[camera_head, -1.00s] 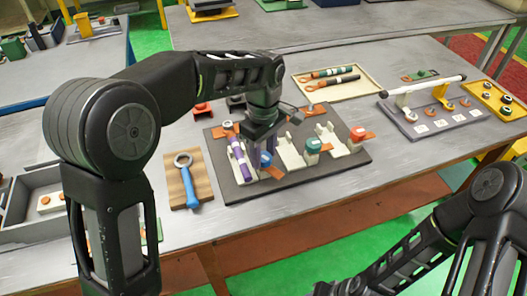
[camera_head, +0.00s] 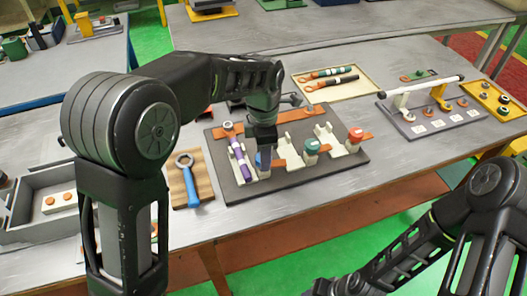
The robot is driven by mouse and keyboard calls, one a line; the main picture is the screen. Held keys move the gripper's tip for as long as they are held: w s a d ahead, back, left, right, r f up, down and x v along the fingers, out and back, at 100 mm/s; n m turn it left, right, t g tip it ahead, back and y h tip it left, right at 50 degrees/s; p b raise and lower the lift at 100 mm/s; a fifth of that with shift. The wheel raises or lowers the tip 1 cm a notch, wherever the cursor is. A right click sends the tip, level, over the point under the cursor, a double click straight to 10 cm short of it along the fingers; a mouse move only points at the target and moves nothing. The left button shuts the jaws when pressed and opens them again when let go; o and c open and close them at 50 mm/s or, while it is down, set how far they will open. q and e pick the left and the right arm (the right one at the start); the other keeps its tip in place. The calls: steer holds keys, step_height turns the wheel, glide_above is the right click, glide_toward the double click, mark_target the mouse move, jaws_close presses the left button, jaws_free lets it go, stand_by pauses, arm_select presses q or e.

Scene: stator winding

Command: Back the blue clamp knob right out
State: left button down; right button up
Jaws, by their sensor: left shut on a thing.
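The blue clamp knob (camera_head: 264,164) is at the front of the dark fixture board (camera_head: 236,190), mostly covered by my left gripper. My left gripper (camera_head: 264,156) points down over it and is shut on it. An orange clamp bar (camera_head: 280,163) shows just right of the knob.
Teal (camera_head: 312,145) and red-topped (camera_head: 356,134) knobs stand to the right on the board. A blue-handled ring wrench (camera_head: 189,181) lies on a wooden block to the left. A cream tray (camera_head: 345,93) with two tools is behind. A rack with a white bar (camera_head: 423,91) is at the right.

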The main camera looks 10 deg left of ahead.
arm_select(q)
steer(key=shift+s+f+n, duration=0.2)
steer(key=shift+n, duration=0.4)
steer(key=c, duration=1.2)
jaws_free()
steer(key=o, duration=0.3)
steer(key=shift+w, duration=0.15)
steer(key=shift+o, duration=0.2)
steer(key=shift+r, duration=0.1)
steer(key=shift+r, duration=0.1)
step_height(320, 180, up, 8)
steer(key=shift+f, duration=0.2)
